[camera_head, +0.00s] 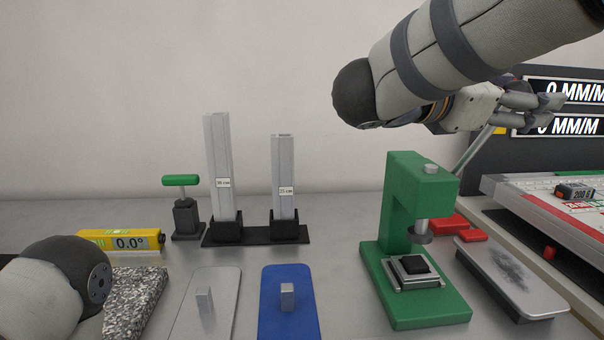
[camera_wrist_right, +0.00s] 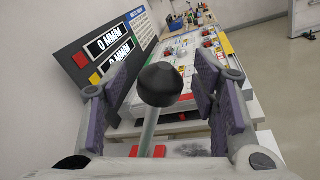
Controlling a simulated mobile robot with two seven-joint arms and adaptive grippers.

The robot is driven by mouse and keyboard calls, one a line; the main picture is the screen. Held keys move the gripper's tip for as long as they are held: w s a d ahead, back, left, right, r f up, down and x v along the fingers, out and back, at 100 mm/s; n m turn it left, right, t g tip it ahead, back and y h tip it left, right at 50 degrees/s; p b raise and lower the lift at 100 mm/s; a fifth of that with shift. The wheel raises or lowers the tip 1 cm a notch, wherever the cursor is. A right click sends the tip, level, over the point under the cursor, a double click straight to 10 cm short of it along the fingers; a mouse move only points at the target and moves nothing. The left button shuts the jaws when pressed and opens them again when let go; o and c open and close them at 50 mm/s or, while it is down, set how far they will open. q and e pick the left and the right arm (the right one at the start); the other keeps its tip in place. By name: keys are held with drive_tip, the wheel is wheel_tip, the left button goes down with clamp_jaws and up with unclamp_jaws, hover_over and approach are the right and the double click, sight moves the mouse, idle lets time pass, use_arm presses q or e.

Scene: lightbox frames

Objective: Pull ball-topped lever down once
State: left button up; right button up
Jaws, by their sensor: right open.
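The green press (camera_head: 395,220) stands on the table at the right of the head view. Its grey lever rod (camera_head: 474,150) slants up and to the right toward my right gripper (camera_head: 538,103). In the head view the ball top is hidden or cannot be told from the gripper. In the right wrist view the black ball (camera_wrist_right: 165,84) tops the pale rod (camera_wrist_right: 149,132). It sits between the spread, purple-padded fingers of my right gripper (camera_wrist_right: 165,95), with gaps on both sides. The gripper is open. My left gripper is out of view.
A dark display panel (camera_head: 565,75) and a white board (camera_head: 560,195) stand right of the press. A metal plate (camera_head: 510,275) lies beside it. Two grey columns (camera_head: 222,170) and a blue plate (camera_head: 288,315) are to the left.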

clamp_jaws()
drive_tip(key=shift+s+d+f, duration=0.1)
drive_tip(key=shift+s+f, duration=1.65)
drive_tip(key=shift+s, duration=0.05)
drive_tip(key=shift+s+d+f, duration=0.1)
drive_tip(key=shift+s+f, duration=0.6)
drive_tip(key=shift+f, duration=0.35)
drive_tip(key=shift+s+d+f, duration=0.1)
drive_tip(key=shift+s+f, duration=0.6)
drive_tip(key=shift+f, duration=0.3)
